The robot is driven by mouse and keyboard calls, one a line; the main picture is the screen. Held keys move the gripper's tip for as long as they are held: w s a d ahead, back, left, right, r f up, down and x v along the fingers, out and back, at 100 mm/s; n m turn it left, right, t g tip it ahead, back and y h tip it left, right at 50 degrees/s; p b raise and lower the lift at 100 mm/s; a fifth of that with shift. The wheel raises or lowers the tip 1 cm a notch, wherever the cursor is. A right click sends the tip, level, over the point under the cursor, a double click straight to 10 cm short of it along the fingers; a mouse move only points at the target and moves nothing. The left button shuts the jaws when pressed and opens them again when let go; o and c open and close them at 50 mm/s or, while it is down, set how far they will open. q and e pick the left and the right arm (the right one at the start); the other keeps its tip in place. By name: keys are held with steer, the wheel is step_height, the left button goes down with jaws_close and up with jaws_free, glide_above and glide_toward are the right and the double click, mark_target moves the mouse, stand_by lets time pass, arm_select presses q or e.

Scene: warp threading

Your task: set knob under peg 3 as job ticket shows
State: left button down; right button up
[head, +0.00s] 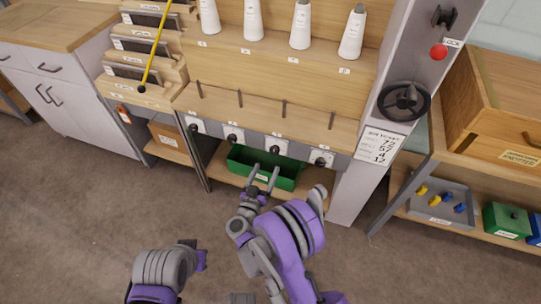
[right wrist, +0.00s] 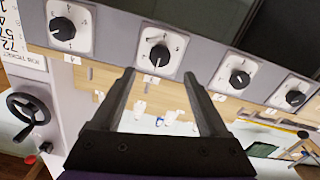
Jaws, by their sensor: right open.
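The knob under peg 3 (head: 276,146) is a black dial on a white plate, third from the left on the grey rail. It also shows in the right wrist view (right wrist: 158,54), just beyond the fingertips, its pointer angle hard to read. My right gripper (head: 264,177) is open and empty in front of and below this knob; in the right wrist view its fingertips (right wrist: 158,74) stand apart on either side of the knob's line, not visibly touching it. Peg 3 (head: 283,109) rises above. The job ticket (head: 382,144) reads 72, 57, 4, 12. My left gripper does not show.
Neighbouring knobs sit left (head: 234,136) and right (head: 320,160) on the rail. A green bin (head: 243,160) lies on the shelf below. A black handwheel (head: 404,101) is on the right post. A yellow rod (head: 154,50) leans at left. Floor in front is clear.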

mark_target(274, 152)
steer(key=x, duration=0.8)
steer(key=shift+w, duration=0.2)
jaws_close()
